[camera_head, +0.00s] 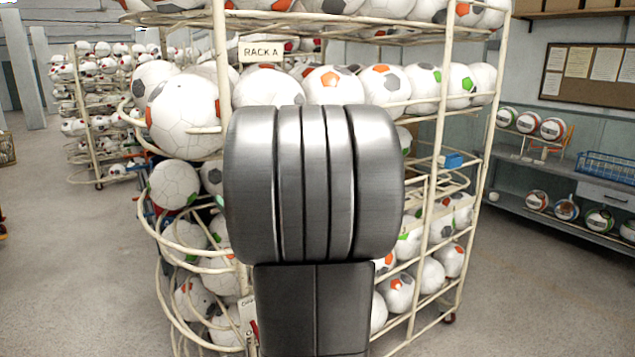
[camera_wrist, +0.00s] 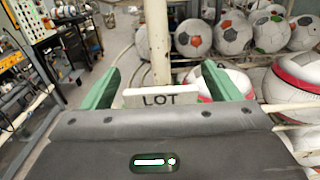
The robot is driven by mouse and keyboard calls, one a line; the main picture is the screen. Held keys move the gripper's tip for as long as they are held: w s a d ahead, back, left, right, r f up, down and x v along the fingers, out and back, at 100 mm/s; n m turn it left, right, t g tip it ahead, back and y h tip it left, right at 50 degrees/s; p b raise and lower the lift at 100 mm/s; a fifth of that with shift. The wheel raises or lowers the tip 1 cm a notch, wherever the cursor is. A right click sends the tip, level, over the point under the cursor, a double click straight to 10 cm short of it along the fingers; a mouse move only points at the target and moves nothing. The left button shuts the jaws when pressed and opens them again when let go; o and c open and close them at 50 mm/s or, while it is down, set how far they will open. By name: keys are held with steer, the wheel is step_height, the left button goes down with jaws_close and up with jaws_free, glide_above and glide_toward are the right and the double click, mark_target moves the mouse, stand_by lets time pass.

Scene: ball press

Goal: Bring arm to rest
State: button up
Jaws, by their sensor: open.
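My arm stands upright in the middle of the head view, its big grey joint in front of the ball rack (camera_head: 445,130); the gripper itself is hidden there. In the wrist view my gripper (camera_wrist: 160,88) shows two green fingers spread wide apart. A white sign reading LOT (camera_wrist: 160,98) appears between the fingers, in front of a cream rack post (camera_wrist: 158,40). I cannot tell whether the sign touches a finger. The fingers hold no ball.
The rack, labelled RACK A (camera_head: 263,50), carries several soccer balls (camera_head: 185,115) close to my arm. Another ball rack (camera_head: 95,130) stands back left. A bench with a blue basket (camera_head: 606,168) is at right. Floor at left (camera_head: 60,250) is clear.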

steer(key=shift+s+r, duration=0.1)
steer(key=shift+r, duration=0.25)
steer(key=shift+f, duration=0.2)
steer(key=shift+f, duration=0.25)
steer(key=b+v, duration=0.1)
steer(key=v, duration=1.3)
steer(key=x, duration=1.3)
steer(key=shift+w+a+r+p, duration=0.1)
steer(key=shift+w+a+p, duration=0.15)
steer(key=shift+p, duration=0.15)
step_height(320, 180, up, 4)
steer(key=p, duration=0.3)
steer(key=shift+w+p, duration=0.15)
steer(key=shift+p, duration=0.2)
steer(key=shift+r+p, duration=0.8)
steer(key=shift+p, duration=0.2)
